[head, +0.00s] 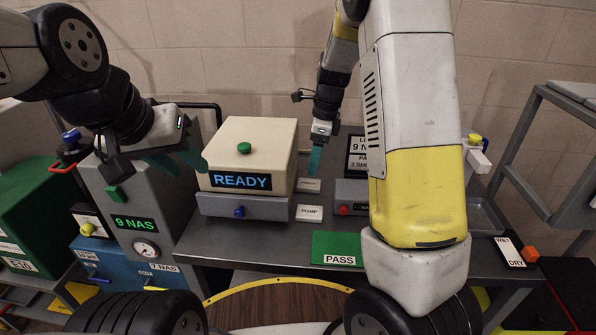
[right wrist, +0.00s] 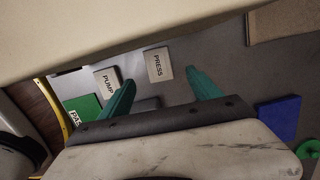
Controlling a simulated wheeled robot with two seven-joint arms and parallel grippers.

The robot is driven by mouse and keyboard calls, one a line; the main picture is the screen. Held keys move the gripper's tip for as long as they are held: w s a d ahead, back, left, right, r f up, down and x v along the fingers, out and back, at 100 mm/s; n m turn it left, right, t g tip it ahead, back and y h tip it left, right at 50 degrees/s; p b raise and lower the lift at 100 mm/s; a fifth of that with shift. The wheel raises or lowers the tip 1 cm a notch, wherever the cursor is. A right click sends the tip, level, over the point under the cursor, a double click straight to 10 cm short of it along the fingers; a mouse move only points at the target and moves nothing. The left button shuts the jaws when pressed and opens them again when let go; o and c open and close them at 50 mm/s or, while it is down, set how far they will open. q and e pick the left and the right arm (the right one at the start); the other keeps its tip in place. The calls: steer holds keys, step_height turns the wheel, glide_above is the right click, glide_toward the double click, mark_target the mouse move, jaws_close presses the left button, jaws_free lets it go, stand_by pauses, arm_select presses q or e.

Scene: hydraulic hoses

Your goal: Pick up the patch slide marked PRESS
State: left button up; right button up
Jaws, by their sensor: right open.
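The patch slide marked PRESS (head: 306,187) is a small pale tile lying flat on the grey bench, right of the READY machine. It also shows in the right wrist view (right wrist: 158,62), label readable, between the two teal fingers. My right gripper (head: 315,170) points down just above it, open and empty. In the head view the fingers overlap, and the exact gap to the slide is hard to tell. My left gripper (head: 190,170) is at the left, in front of the cream machine's left side, with its teal fingers apart and nothing between them.
A similar slide marked PUMP (head: 309,213) lies just nearer than PRESS. A green PASS mat (head: 337,249) is at the bench's front. The cream READY machine (head: 248,152) stands close on the left. A dark device with a red button (head: 343,210) is close on the right.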

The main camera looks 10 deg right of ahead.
mark_target(309, 183)
steer(key=f, duration=0.5)
steer(key=a+f, duration=0.1)
steer(key=f, duration=0.1)
steer(key=shift+a+f, duration=0.1)
steer(key=shift+f, duration=0.25)
steer(key=c, duration=1.4)
steer(key=shift+r, duration=0.15)
steer(key=shift+c, duration=0.2)
